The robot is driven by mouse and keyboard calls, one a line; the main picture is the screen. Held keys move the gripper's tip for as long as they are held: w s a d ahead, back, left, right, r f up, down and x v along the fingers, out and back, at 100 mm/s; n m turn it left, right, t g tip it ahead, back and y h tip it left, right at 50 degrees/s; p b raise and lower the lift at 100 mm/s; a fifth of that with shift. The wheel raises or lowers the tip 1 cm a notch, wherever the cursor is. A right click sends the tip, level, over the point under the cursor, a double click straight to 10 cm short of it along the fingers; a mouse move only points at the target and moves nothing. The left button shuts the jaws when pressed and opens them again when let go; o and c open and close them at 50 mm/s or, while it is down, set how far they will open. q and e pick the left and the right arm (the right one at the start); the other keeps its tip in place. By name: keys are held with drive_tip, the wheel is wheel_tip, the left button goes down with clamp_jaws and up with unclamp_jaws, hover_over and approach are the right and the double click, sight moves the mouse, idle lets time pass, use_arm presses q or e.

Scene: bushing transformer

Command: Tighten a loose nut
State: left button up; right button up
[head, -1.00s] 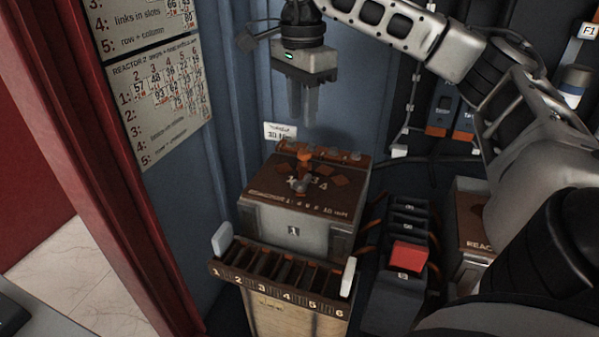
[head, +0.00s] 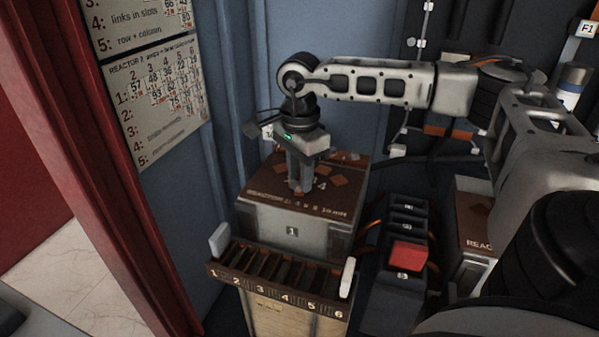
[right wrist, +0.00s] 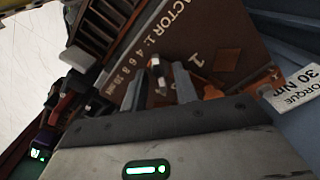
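The reactor 1 box (head: 268,216) has a brown top with orange plates. A small grey metal fastener (right wrist: 157,70) stands on that top in the right wrist view; I cannot tell whether it is the loose nut. My right gripper (head: 302,189) points down over the top, and its fingers hide most of the fastener in the head view. In the right wrist view the fingers (right wrist: 158,90) are apart, with the fastener showing in the gap between them. I cannot tell whether they touch it. My left gripper is not in view.
A slotted rack (head: 285,292) numbered 1 to 6 stands in front of the box. A dark unit with a red block (head: 409,255) is to the right. A torque label reading 30 Nm (right wrist: 298,88) is beside the box. A chart (head: 160,100) hangs on the left.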

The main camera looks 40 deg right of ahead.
clamp_jaws()
drive_tip(key=m, duration=0.5)
drive_tip(key=shift+m+p, duration=0.3)
drive_tip(key=shift+m, duration=2.6)
drive_tip(key=shift+r, duration=0.1)
drive_tip(key=shift+w, duration=0.1)
unclamp_jaws()
